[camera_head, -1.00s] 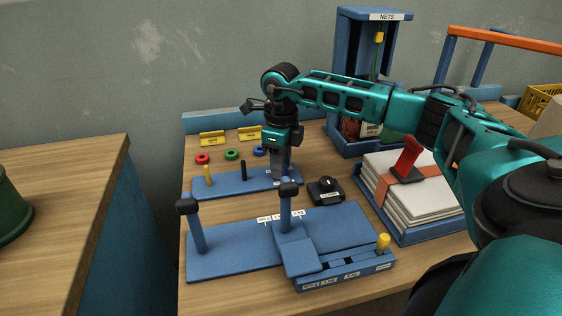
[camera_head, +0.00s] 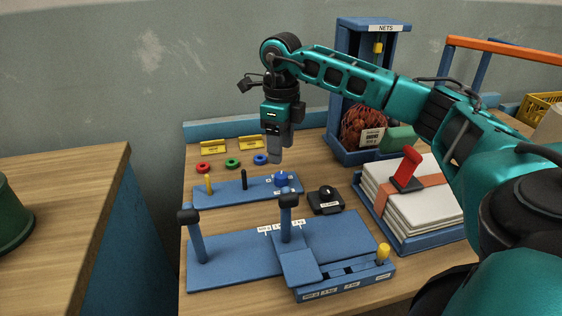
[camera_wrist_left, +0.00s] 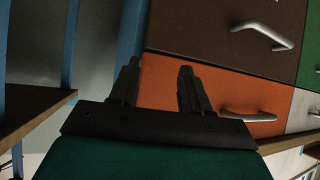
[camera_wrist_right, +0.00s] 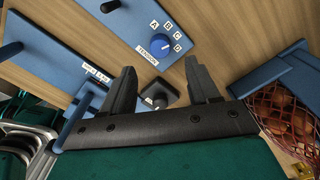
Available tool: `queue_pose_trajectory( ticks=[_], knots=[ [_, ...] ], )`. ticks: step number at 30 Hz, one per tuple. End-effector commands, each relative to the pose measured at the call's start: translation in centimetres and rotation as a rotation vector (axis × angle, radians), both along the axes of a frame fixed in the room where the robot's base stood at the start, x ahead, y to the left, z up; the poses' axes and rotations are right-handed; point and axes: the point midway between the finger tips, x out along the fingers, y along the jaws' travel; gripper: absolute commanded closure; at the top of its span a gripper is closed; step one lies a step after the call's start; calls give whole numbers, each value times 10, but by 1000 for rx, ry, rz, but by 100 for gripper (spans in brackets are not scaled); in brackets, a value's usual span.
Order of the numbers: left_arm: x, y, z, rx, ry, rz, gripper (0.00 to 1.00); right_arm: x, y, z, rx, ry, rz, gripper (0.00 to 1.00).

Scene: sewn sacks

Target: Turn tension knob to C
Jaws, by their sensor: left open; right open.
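The blue round tension knob (camera_head: 281,177) sits at the right end of a blue board (camera_head: 228,188). In the right wrist view the knob (camera_wrist_right: 162,43) has the letters A, B, C and D around it and a TENSION label beside it. I cannot make out which letter it points to. My right gripper (camera_head: 276,158) is open and empty, above the knob and apart from it; its spread fingers also show in the right wrist view (camera_wrist_right: 160,85). My left gripper (camera_wrist_left: 157,82) is open and empty in front of drawer fronts, outside the head view.
A small black device (camera_head: 325,201) stands right of the board. A blue fixture with posts (camera_head: 235,255) lies in front. A stack of white sacks (camera_head: 405,205) and the NETS stand (camera_head: 350,75) are at the right. Coloured rings (camera_head: 232,162) lie behind the board.

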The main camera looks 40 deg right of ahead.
Motion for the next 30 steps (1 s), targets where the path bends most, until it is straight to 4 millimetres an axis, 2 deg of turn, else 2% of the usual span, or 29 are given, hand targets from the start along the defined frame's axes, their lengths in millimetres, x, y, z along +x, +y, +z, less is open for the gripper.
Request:
queue_pose_trajectory(
  ticks=[1,3,9,30],
  knots=[
    [-1,1,0,2,5,0,53,1,1,13,1,-4,1,40],
    [-2,2,-1,4,7,2,53,1,0,26,0,-3,1,40],
    [-2,5,0,8,4,7,53,0,0,49,0,-2,0,40],
    [-3,4,0,7,2,6,53,0,0,53,0,1,1,40]
  ],
)
